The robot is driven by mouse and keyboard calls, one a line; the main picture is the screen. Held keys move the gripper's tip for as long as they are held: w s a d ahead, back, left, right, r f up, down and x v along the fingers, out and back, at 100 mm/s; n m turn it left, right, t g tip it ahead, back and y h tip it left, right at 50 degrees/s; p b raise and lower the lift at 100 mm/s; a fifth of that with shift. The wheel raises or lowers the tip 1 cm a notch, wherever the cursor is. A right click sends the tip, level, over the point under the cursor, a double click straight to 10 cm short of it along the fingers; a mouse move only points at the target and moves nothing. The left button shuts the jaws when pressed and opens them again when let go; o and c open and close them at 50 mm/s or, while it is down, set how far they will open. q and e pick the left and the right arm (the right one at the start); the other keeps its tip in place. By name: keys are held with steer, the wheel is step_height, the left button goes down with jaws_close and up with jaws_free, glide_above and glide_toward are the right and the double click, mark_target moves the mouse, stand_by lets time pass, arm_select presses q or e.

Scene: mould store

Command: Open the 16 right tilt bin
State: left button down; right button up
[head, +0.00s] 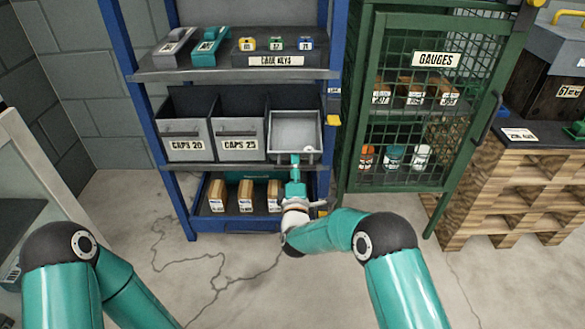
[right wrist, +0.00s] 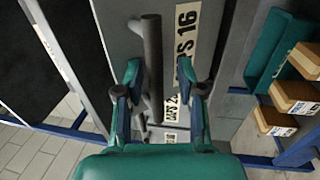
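The 16 tilt bin (head: 296,117) is the right-hand one of three grey bins on the rack's middle shelf. It is tipped forward, and its inside shows from above. In the right wrist view its front face (right wrist: 120,25) carries a label ending in "PS 16" and a dark bar handle (right wrist: 152,65). My right gripper (head: 295,158) is just below the bin's front. In the wrist view its fingers (right wrist: 160,75) are apart, with the handle between them and a gap showing. The front label is hidden in the head view. My left gripper is out of view.
The CAPS 20 bin (head: 185,148) and CAPS 25 bin (head: 238,145) stand upright beside it. Cartons (head: 246,195) stand on the shelf below. A green mesh GAUGES cabinet (head: 418,190) is to the right. The floor in front of the rack is clear.

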steer(key=shift+r, duration=0.1)
steer(key=s+f, duration=0.2)
steer(key=s, duration=0.9)
steer(key=shift+s+a+f, duration=0.15)
steer(key=shift+s+a, duration=0.05)
steer(key=shift+s, duration=0.2)
